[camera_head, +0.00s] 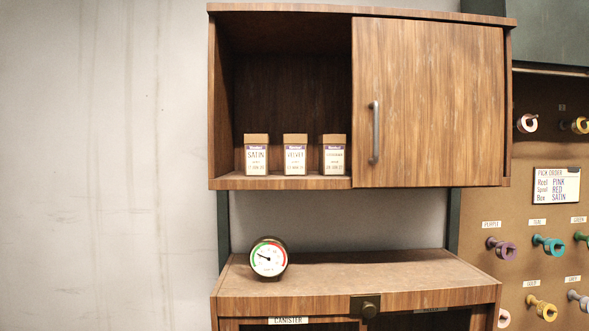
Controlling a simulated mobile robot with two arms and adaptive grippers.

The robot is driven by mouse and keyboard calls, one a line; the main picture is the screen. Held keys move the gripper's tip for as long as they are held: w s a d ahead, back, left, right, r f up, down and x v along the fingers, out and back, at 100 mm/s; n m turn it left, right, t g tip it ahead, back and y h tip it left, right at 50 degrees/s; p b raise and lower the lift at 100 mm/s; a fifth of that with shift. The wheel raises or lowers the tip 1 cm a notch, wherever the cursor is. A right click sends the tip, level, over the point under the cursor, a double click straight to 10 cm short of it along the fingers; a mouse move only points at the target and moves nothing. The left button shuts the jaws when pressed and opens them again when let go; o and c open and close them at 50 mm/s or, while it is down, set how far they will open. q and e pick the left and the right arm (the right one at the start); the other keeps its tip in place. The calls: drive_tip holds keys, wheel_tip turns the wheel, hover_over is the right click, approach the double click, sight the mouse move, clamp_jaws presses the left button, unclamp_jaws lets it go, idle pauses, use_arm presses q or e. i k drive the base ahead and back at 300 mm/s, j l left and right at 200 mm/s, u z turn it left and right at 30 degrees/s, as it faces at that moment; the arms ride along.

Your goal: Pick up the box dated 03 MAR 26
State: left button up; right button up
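Three small brown boxes stand upright in a row on the open left shelf of the wall cabinet. The left box (256,155) has a label that reads SATIN. The middle box (295,155) has a label that looks like VELVET. The right box (333,155) has a longer word that I cannot read. Each label has a small date line at the bottom, too blurred to read surely, so I cannot tell which box is dated 03 MAR 26. Neither of my grippers is in view.
A sliding door (430,100) with a metal handle (375,132) covers the cabinet's right part. Below, a wooden counter (370,275) holds a round gauge (268,258); the rest of its top is clear. A pegboard with coloured reels and a pick order card (556,187) is at right.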

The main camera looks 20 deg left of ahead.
sight(294, 145)
drive_tip(key=i+j+z, duration=0.15)
drive_tip(key=j, duration=0.85)
drive_tip(key=j+z, duration=0.1)
drive_tip(key=j, duration=0.95)
